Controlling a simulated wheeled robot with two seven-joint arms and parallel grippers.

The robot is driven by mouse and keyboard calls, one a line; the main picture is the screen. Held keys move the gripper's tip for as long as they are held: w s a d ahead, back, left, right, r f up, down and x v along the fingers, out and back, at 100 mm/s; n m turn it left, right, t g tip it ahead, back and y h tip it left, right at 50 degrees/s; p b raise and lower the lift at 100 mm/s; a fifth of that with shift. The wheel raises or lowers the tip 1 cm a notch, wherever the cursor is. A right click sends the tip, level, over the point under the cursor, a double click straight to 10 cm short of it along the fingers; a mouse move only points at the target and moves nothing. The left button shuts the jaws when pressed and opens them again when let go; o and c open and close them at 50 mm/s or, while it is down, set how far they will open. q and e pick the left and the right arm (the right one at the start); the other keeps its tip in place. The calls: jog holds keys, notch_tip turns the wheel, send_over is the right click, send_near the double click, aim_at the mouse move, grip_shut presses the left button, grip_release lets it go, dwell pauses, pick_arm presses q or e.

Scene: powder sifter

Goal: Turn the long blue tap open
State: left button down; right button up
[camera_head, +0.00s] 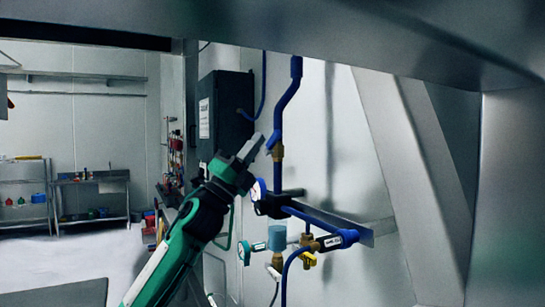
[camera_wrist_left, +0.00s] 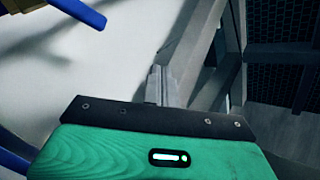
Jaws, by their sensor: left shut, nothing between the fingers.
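The long blue tap (camera_head: 273,140) is a blue lever on a brass valve (camera_head: 277,153) in the vertical blue pipe. In the left wrist view the blue lever (camera_wrist_left: 78,12) shows at the top left, slanting down to the right from its brass body. My left gripper (camera_head: 250,148) points up and right, its fingertips just left of the lever in the head view. In the left wrist view its fingers (camera_wrist_left: 160,85) are together and empty, apart from the lever in the picture. Whether they touch it is hard to tell in the head view. My right gripper is not in view.
A dark box (camera_head: 226,115) hangs behind. A metal beam (camera_head: 400,40) crosses above.

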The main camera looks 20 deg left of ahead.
aim_at(271, 143)
pick_arm(q)
notch_tip(271, 143, down, 10)
jog(key=w+n+t+y+b, duration=0.1)
jog(key=w+n+t+y, duration=0.2)
jog(key=y, duration=0.9)
jog(key=shift+m, duration=0.3)
jog(key=p+x, duration=0.2)
jog(key=x, duration=0.1)
jog(key=a+r+p+x, duration=0.1)
jog(key=p+x, duration=0.1)
jog(key=x, duration=0.2)
jog(key=p+x, duration=0.2)
jog(key=x, duration=0.2)
jog(key=shift+s+a+r+p, duration=0.1)
jog(key=shift+a+r+p, duration=0.15)
jog(key=shift+a+p, duration=0.1)
